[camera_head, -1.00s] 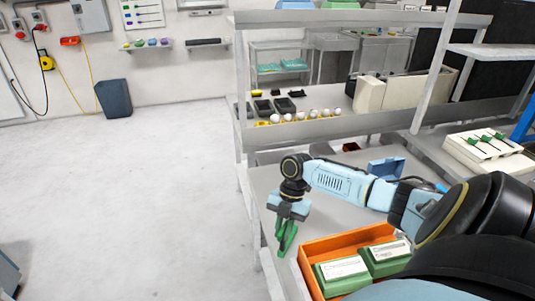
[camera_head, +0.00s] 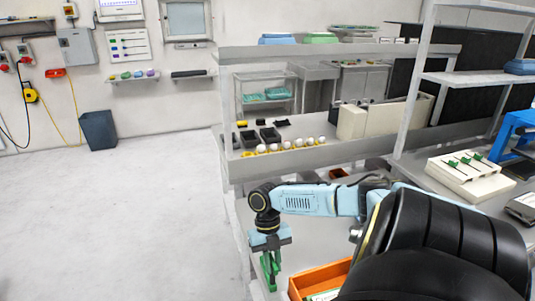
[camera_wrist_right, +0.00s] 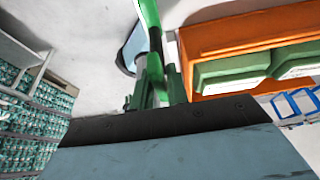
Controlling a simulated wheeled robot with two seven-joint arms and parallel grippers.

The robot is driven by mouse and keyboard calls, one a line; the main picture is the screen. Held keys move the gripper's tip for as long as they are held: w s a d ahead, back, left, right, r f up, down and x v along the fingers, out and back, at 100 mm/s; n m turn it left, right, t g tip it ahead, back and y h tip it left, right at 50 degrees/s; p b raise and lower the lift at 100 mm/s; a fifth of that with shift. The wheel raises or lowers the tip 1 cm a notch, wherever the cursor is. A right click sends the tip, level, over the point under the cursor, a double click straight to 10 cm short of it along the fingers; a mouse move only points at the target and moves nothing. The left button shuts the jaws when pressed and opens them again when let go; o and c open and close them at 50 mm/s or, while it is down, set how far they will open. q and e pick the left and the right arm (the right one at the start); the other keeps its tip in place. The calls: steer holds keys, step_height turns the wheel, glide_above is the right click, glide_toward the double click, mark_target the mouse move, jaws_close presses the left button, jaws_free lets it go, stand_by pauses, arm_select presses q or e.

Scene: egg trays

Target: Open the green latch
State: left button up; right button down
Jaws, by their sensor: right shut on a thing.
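Several green latch-like levers (camera_head: 481,157) lie on a cream block (camera_head: 470,182) on the bench at the right of the head view. My right gripper (camera_head: 270,268) points down at the bench's left edge, well left of and nearer than that block. It is shut on a slim green part (camera_wrist_right: 150,45), which runs up from the jaws in the right wrist view. Its fingers are also green there, so where they end and the part begins is hard to tell. My left gripper is not in view.
An orange tray (camera_head: 312,278) holding green boxes (camera_wrist_right: 233,69) is close to my right gripper. Shelf posts (camera_head: 410,100) and a shelf with white balls (camera_head: 299,142) stand behind my arm. Open floor (camera_head: 110,215) lies to the left.

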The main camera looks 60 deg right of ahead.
stand_by(0.3)
steer(key=c, duration=1.4)
jaws_free()
steer(key=shift+o, duration=0.2)
steer(key=b+v, duration=0.1)
steer(key=v, duration=1.2)
steer(key=shift+r, duration=0.25)
